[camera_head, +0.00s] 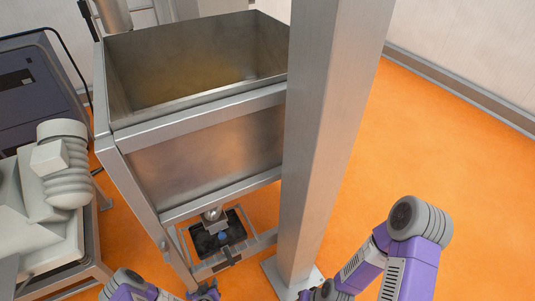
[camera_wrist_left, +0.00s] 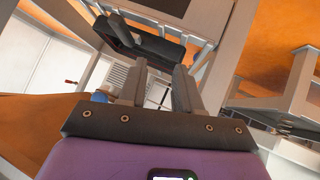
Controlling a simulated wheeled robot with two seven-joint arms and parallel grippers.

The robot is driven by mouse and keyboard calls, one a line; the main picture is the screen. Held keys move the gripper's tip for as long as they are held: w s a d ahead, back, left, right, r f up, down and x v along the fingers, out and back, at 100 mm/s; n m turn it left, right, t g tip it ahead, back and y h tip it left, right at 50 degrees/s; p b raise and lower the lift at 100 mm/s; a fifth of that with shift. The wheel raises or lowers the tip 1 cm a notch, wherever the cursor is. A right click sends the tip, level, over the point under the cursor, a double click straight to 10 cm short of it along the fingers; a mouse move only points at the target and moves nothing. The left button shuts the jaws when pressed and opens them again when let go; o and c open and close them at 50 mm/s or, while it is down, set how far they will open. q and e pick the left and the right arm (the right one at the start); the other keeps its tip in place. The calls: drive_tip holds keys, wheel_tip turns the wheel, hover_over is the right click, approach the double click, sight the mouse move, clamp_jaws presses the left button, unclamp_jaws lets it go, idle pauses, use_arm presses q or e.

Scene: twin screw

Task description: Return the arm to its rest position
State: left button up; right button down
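My left arm (camera_head: 130,287) shows as a purple link at the bottom left of the head view. In the left wrist view my left gripper (camera_wrist_left: 160,72) has its two grey fingers apart, with no object visible between them. My right arm (camera_head: 408,262) is purple and grey, bent at the lower right of the head view. Its gripper cannot be made out; the lower part of that arm runs out of the picture.
A steel hopper (camera_head: 205,105) on a metal frame stands ahead, with a dark tray (camera_head: 205,243) low beneath it. A thick steel post (camera_head: 325,120) stands right of it. Grey machinery (camera_head: 50,190) is at the left. Orange floor (camera_head: 470,180) is open at the right.

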use_arm(q)
drive_tip(key=s+d+r+m+g+h, duration=0.1)
drive_tip(key=s+d+r+g, duration=0.3)
drive_tip(key=d+r, duration=0.4)
drive_tip(key=s+d+r+m+g+h, duration=0.2)
drive_tip(key=s+d+r+g+h, duration=0.2)
drive_tip(key=s+d+r, duration=0.3)
wheel_tip(320, 180, up, 3)
drive_tip(key=shift+d+r+g, duration=0.2)
drive_tip(key=shift+d+g, duration=0.15)
drive_tip(key=shift+g, duration=0.45)
